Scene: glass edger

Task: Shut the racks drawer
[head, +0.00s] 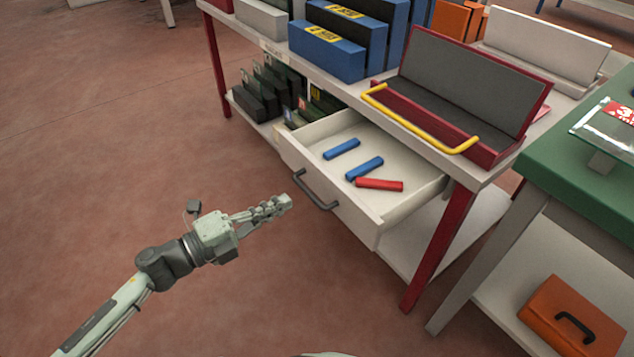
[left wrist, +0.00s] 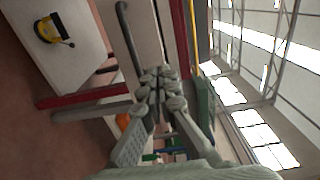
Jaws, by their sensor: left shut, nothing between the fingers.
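The racks drawer (head: 350,222) is a white drawer under the workbench top, pulled well open. Two blue sticks (head: 342,149) and a red stick (head: 379,184) lie inside it. Its dark bar handle (head: 315,190) is on the front face. My left gripper (head: 284,203) is shut and empty, in front of the drawer, just left of the handle in the head view. In the left wrist view the closed fingers (left wrist: 160,78) point toward a white panel with a dark bar handle (left wrist: 127,38). I cannot tell whether they touch anything. My right gripper is not in view.
The bench has red legs (head: 440,245). A red tray with a yellow handle (head: 420,120) and blue boxes (head: 326,52) stand on top. Dark binders fill the lower shelf at left. A green-topped table (head: 590,190) with an orange case (head: 570,318) stands at right. The floor at left is clear.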

